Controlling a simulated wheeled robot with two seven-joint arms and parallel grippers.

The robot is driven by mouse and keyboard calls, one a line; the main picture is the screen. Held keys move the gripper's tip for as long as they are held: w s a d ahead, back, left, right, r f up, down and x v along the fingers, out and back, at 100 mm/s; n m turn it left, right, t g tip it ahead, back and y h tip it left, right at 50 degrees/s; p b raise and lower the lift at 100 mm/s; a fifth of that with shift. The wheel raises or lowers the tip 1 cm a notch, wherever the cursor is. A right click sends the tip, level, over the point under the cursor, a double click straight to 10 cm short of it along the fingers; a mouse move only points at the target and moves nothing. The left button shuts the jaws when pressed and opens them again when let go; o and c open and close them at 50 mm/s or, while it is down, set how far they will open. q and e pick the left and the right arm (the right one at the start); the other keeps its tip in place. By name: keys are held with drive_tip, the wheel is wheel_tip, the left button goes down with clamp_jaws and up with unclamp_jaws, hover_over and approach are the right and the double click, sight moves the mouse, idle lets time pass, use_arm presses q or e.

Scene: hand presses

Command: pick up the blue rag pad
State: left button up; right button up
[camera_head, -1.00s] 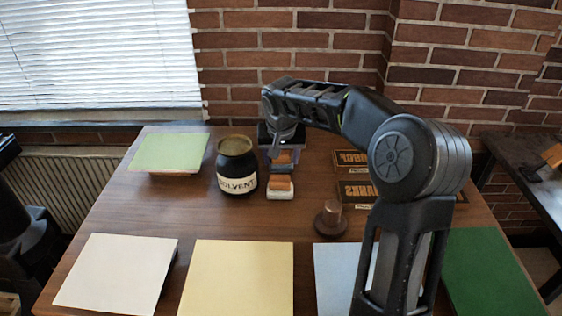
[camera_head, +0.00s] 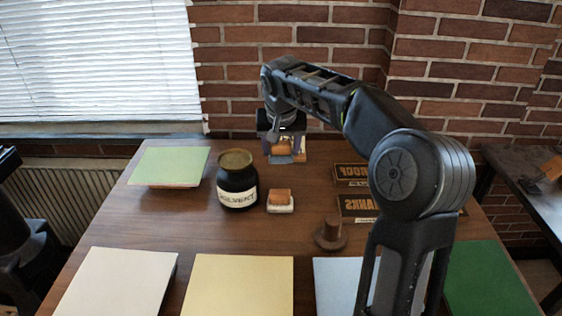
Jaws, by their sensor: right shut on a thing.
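The blue rag pad (camera_head: 286,158) shows as a small grey-blue piece at the lower end of my right gripper (camera_head: 283,150), at the far middle of the table. My right gripper points down and is shut on it. The pad appears raised off the table, behind the orange-brown block. The fingers hide part of the pad. My left gripper is not in view; only dark arm parts show at the left edge.
A solvent jar (camera_head: 238,182) and an orange-brown block on a white base (camera_head: 280,201) stand nearer. A brown knobbed stamp (camera_head: 330,234) and lettered plates (camera_head: 357,207) lie right. Coloured sheets, including a yellow one (camera_head: 240,285), line the front. A green pad (camera_head: 170,165) lies back left.

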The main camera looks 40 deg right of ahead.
drive_tip(key=shift+r, duration=1.3)
drive_tip(key=o, duration=0.8)
drive_tip(key=c, duration=0.6)
